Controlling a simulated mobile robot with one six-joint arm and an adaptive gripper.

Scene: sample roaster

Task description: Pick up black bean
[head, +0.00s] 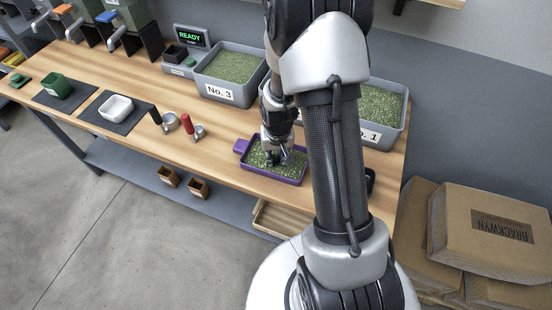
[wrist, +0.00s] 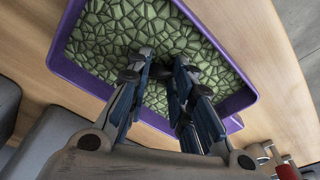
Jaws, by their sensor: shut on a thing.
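A purple tray (head: 302,180) of green beans sits on the wooden bench; it also fills the upper part of the wrist view (wrist: 64,72). The green beans (wrist: 110,28) cover the tray floor. My gripper (head: 277,161) points down into the tray, its fingertips low at the beans; in the wrist view the fingers (wrist: 160,66) reach in over the tray's near rim. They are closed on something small.
Grey bins of green beans labelled No. 3 (head: 219,92) and No. 1 (head: 398,130) stand behind the tray. A scale (head: 188,46) reads READY. A red-handled tool (head: 188,124) and a white bowl (head: 117,107) lie to the left. Cardboard boxes (head: 490,225) stand right of the bench.

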